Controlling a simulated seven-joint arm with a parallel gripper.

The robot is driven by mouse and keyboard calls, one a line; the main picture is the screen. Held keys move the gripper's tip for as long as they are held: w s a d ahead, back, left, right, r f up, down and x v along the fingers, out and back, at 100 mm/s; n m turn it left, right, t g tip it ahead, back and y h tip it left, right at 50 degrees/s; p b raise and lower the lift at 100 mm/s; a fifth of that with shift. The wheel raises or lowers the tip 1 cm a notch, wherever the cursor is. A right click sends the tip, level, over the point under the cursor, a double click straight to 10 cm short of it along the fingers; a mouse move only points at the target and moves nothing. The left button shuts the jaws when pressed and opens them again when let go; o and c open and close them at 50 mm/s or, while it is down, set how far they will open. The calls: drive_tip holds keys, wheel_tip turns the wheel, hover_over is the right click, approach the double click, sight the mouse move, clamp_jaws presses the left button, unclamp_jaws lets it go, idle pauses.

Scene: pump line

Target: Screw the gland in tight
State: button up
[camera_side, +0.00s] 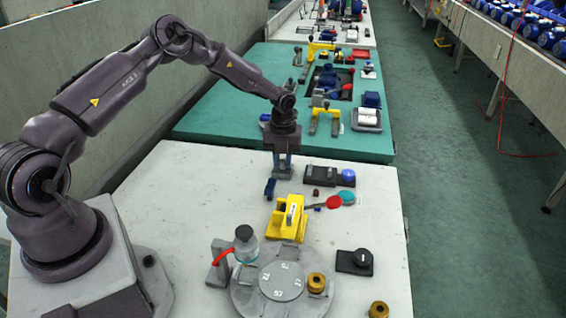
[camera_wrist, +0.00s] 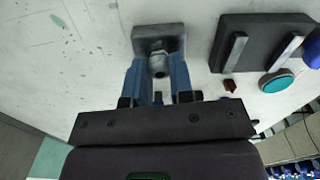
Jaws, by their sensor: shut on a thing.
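The gland (camera_wrist: 158,64) is a small grey metal fitting in the wrist view. It sits between the blue fingertips of my gripper (camera_wrist: 158,72), which is shut on it. Just beyond it is a dark grey block (camera_wrist: 158,36), and the gland's far end is at or against this block. I cannot tell how deep it sits in it. In the side view my gripper (camera_side: 282,163) points down at the far part of the white table, and the gland is too small to make out there.
A black base (camera_side: 328,177) with metal bars and a blue dome (camera_side: 348,175) stands to the right. Nearby are a small dark red piece (camera_side: 316,192), a teal disc (camera_side: 347,198) and a yellow fixture (camera_side: 287,222). A grey turntable (camera_side: 245,298) stands nearer the camera.

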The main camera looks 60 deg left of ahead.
drive_tip(key=m, duration=0.3)
drive_tip(key=shift+m, duration=1)
drive_tip(key=m, duration=0.5)
drive_tip(key=o, duration=0.6)
drive_tip(key=shift+r, duration=0.1)
drive_tip(key=shift+r, duration=2.15)
